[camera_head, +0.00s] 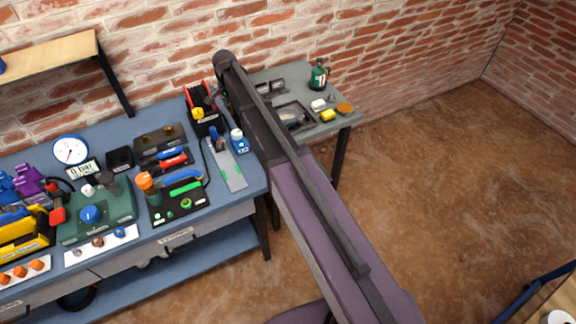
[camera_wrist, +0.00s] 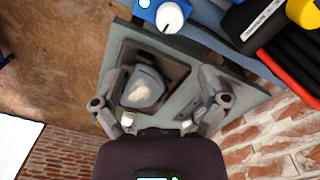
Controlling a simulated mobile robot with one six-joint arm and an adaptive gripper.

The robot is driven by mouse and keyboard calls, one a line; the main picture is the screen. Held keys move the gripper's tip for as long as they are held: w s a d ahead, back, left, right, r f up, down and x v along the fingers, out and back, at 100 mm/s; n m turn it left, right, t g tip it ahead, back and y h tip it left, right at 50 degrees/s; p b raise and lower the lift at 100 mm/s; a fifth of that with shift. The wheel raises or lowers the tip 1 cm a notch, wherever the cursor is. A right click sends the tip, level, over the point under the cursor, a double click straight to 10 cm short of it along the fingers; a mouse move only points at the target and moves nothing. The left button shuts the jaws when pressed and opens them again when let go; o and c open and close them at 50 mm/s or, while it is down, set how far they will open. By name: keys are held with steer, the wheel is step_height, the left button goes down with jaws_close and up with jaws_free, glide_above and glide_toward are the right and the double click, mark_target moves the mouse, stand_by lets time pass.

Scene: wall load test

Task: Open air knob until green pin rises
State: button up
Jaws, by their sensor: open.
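A green box (camera_head: 112,222) with a blue knob (camera_head: 90,214) stands on the blue bench at left in the head view. A white dial gauge (camera_head: 70,150) and a display reading 0 bar (camera_head: 83,170) are behind it. A small blue block with a white knob (camera_head: 238,140) is near the bench's right end; it also shows at the top of the wrist view (camera_wrist: 165,15). Which knob is the air knob, and where the green pin is, I cannot tell. My gripper (camera_wrist: 160,85) is open and empty over the grey side table, apart from both knobs; my arm hides it in the head view.
The grey side table (camera_head: 292,75) holds a dark tray with a grey item (camera_wrist: 145,88), a green bottle (camera_head: 319,76) and a yellow block (camera_head: 328,115). The bench is crowded with tools, including a black panel (camera_head: 186,212) with green fittings. A brick wall stands behind.

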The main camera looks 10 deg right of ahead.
steer(key=s+d+f+n+b, duration=0.2)
steer(key=s+d, duration=0.2)
steer(key=s, duration=0.5)
steer(key=s+d+f+n+b, duration=0.2)
steer(key=s+d, duration=0.3)
steer(key=s, duration=0.3)
steer(key=s+d+f+n+b, duration=0.2)
steer(key=s+d+n, duration=0.2)
steer(key=s, duration=0.5)
steer(key=shift+s+d, duration=0.15)
steer(key=shift+s, duration=0.2)
steer(key=shift+s, duration=0.1)
steer(key=s, duration=0.1)
steer(key=s+d+n, duration=0.1)
steer(key=s, duration=0.1)
steer(key=shift+s, duration=0.15)
stand_by(4.5)
